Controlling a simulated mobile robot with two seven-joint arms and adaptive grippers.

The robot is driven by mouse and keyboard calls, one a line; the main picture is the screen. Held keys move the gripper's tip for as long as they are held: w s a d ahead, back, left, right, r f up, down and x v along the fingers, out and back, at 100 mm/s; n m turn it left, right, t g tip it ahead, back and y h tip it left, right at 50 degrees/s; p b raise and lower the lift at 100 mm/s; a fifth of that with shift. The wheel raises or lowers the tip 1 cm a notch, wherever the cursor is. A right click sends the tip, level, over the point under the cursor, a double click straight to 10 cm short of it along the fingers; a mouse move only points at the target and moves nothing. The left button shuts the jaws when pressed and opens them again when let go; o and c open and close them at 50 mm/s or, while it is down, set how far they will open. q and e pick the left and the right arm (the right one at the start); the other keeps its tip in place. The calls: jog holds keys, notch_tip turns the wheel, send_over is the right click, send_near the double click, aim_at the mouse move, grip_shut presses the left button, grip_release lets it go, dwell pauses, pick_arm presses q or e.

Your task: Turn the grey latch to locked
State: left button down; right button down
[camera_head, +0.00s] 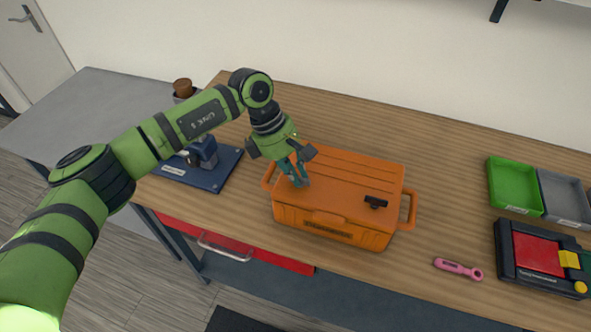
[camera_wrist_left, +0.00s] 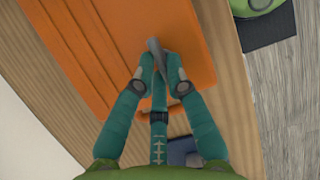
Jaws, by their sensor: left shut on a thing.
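An orange case (camera_head: 340,195) with handles lies shut on the wooden bench; its lid also fills much of the left wrist view (camera_wrist_left: 75,40). My left gripper (camera_head: 299,181) points down at the left part of the lid. In the left wrist view its teal fingers (camera_wrist_left: 160,66) are closed together on a small grey piece, the grey latch (camera_wrist_left: 154,45). The fingers hide most of the latch, so its exact angle is hard to tell. A black latch-like part (camera_head: 376,202) sits on the right part of the lid. My right gripper is not in view.
A blue plate with a device (camera_head: 203,170) stands left of the case. A pink tool (camera_head: 458,269), a black box with a red panel (camera_head: 540,255) and green (camera_head: 514,186) and grey trays (camera_head: 563,197) are at the right.

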pick_arm(q)
jog(key=shift+f+n+t+b, duration=0.15)
jog(key=shift+n+t+b, duration=0.25)
jog(key=shift+n+b, duration=0.5)
jog(key=n+t+b, duration=0.1)
jog(key=n+b, duration=0.3)
jog(key=b, duration=0.2)
jog(key=s+n+t+y+b, duration=0.1)
jog(key=n+t+b, duration=0.1)
jog(key=n+b, duration=0.3)
jog(key=n+t+b, duration=0.1)
jog(key=n+b, duration=0.3)
jog(key=b, duration=0.3)
jog(key=shift+s+n+t+y, duration=0.2)
jog(key=shift+n+t+y, duration=0.1)
jog(key=shift+y, duration=0.1)
jog(key=shift+d+r+n+y+b, duration=0.1)
jog(key=shift+r+n+y+b, duration=0.15)
jog(key=shift+n+b, duration=0.7)
jog(key=c, duration=1.2)
grip_release()
jog(key=shift+c, duration=0.2)
jog(key=shift+s, duration=0.1)
jog(key=v, duration=1.2)
